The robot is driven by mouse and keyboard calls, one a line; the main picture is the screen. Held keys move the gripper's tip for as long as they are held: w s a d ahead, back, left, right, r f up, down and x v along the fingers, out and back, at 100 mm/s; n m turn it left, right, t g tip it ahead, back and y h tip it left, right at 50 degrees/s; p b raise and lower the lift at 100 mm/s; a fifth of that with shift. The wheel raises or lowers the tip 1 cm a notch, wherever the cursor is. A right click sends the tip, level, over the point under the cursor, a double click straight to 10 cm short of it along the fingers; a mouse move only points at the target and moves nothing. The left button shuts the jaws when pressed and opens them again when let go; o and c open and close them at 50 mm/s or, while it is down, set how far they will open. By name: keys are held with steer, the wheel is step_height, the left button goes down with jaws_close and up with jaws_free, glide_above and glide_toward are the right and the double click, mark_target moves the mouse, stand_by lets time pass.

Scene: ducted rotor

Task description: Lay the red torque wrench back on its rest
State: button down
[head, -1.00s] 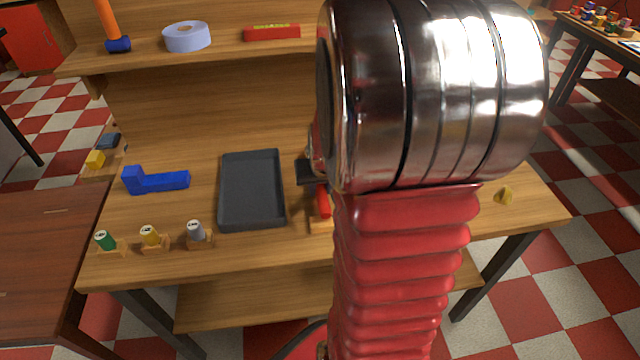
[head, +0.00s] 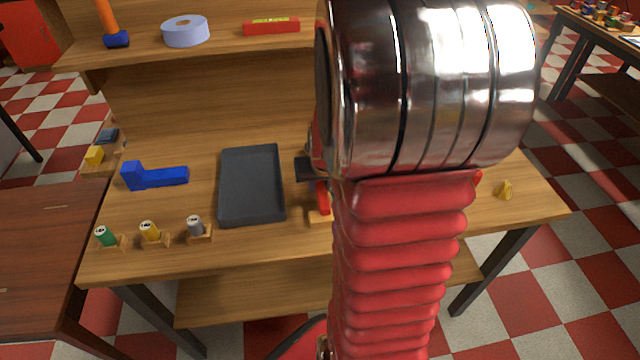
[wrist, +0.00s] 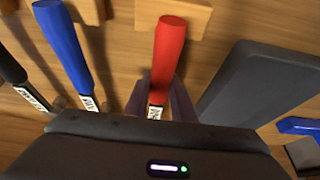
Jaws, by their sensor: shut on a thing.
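The red torque wrench (wrist: 168,50) has its red handle between the two fingers of my gripper (wrist: 160,98) in the wrist view. My gripper is shut on it near the labelled lower part of the handle. The handle's far end overlaps a wooden rest block (wrist: 199,18); I cannot tell whether it touches it. In the head view a little of the red handle (head: 322,199) shows over a wooden block (head: 320,219), beside my dark gripper. My arm hides the rest of the wrench there, and its head is hidden in the wrist view.
A blue-handled wrench (wrist: 64,45) and a black-handled one (wrist: 14,75) lie left of the red one in the wrist view. A dark tray (head: 251,220) is close on the other side. A blue angled piece (head: 160,178) and small cans in holders stand farther left on the bench.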

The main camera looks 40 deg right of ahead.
steer(key=c, duration=1.4)
jaws_free()
steer(key=v, duration=1.3)
steer(key=shift+s+r, duration=0.2)
steer(key=shift+r, duration=0.1)
steer(key=s+a+r+n+y, duration=0.1)
steer(key=s+a+r+n, duration=0.1)
steer(key=a, duration=0.6)
steer(key=s+a+r+n+t, duration=0.1)
steer(key=s+a+r+n, duration=0.1)
steer(key=a, duration=0.6)
steer(key=s+a+r+n+y, duration=0.1)
steer(key=a+n, duration=0.1)
steer(key=a, duration=0.6)
steer(key=shift+s+a+r+n+t+y, duration=0.3)
steer(key=shift+s+r+n+t, duration=0.1)
